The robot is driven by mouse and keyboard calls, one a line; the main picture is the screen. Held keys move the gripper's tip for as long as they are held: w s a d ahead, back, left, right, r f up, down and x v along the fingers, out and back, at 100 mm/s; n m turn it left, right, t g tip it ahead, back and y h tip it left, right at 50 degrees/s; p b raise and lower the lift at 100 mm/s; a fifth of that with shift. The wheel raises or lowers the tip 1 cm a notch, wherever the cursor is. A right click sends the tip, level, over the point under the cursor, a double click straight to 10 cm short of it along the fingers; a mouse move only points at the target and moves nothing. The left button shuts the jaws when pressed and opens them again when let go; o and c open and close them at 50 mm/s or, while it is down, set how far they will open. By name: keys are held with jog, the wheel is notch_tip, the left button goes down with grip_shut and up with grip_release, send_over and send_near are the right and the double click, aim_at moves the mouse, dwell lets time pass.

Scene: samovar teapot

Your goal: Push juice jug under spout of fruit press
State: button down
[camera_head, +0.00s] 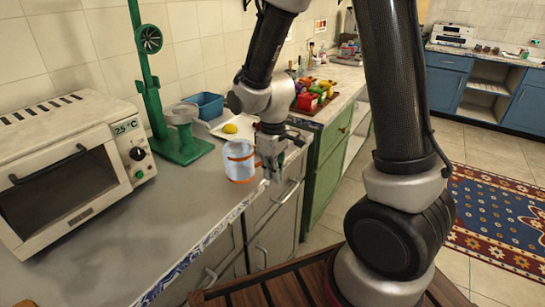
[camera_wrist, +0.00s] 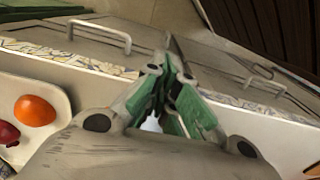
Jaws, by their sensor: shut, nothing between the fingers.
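The juice jug (camera_head: 239,161), pale and translucent with orange bands, stands upright on the grey counter near its front edge. The green fruit press (camera_head: 180,146) stands behind it to the left, with a tall post and a grey cup (camera_head: 182,113). The jug is to the right of the press base and apart from it. My gripper (camera_head: 270,177) is shut and empty, low at the counter's front edge, just right of the jug. I cannot tell whether they touch. In the wrist view, the green-padded fingers (camera_wrist: 172,80) meet at their tips.
A white oven (camera_head: 65,170) stands on the left of the counter (camera_head: 130,240). A blue tub (camera_head: 206,105) and a white tray with a lemon (camera_head: 230,128) are behind the jug. Fruit on a red tray (camera_head: 308,105) is further right. Drawer handles (camera_head: 285,195) stick out below the edge.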

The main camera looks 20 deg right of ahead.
jog(key=shift+w+a, duration=0.6)
jog(key=shift+w, duration=0.25)
jog(key=shift+w+a, duration=0.6)
jog(key=shift+w, duration=0.2)
jog(key=w+a, duration=0.2)
jog(key=w, duration=0.1)
jog(key=w+a, duration=0.2)
jog(key=w, duration=0.1)
jog(key=w+a, duration=0.2)
jog(key=shift+w+a, duration=0.2)
jog(key=shift+w, duration=0.2)
